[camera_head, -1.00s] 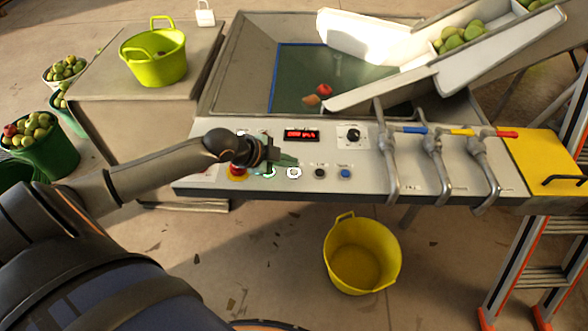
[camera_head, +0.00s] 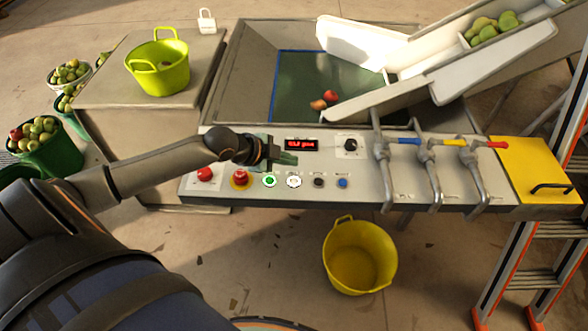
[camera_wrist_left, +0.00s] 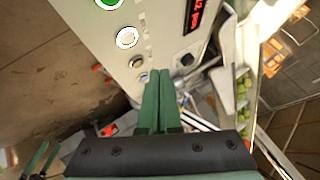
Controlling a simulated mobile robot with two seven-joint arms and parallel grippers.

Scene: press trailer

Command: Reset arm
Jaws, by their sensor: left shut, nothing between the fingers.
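The gripper appears apart from these buttons. My right gripper is out of view.
Valve levers with blue, yellow and red handles (camera_head: 497,145) stand at the panel's right. Behind is a hopper (camera_head: 240,75) holding a few fruits (camera_head: 325,99) and a white chute (camera_head: 470,70). A yellow tub (camera_head: 360,256) stands below. A green basket (camera_head: 160,67) sits on the left table. A ladder (camera_head: 520,265) is at right.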

